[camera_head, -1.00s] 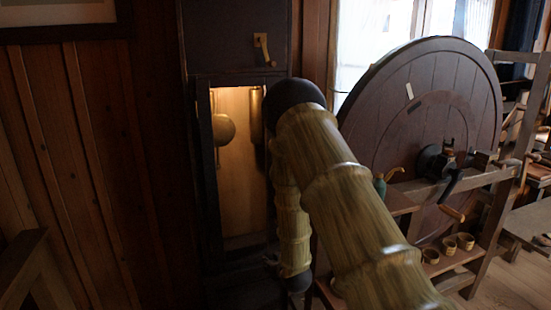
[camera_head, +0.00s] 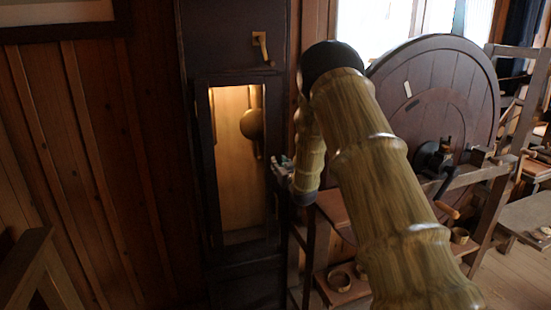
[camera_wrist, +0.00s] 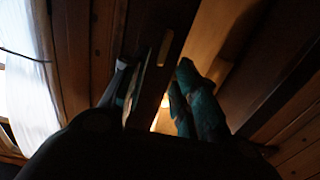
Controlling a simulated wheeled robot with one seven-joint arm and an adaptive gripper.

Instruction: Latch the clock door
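The dark tall clock case (camera_head: 225,40) stands left of centre in the head view. Its narrow door (camera_head: 203,150) frames a lit opening with a round pendulum bob (camera_head: 251,123) inside. The door looks shut or nearly so; I cannot tell if it is flush. A small brass latch (camera_head: 262,47) is on the case above the door's top right corner, its lever hanging down. My gripper (camera_head: 280,168) is at the door's right edge, below the latch and apart from it. In the wrist view its fingers (camera_wrist: 158,92) are spread, with a dark wooden edge between them; contact is unclear.
My arm crosses the middle of the head view. A large wooden wheel (camera_head: 440,90) on a frame with a crank stands close on the right, with small turned cups (camera_head: 340,279) on a low shelf. A plank wall is on the left. Free room lies before the clock.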

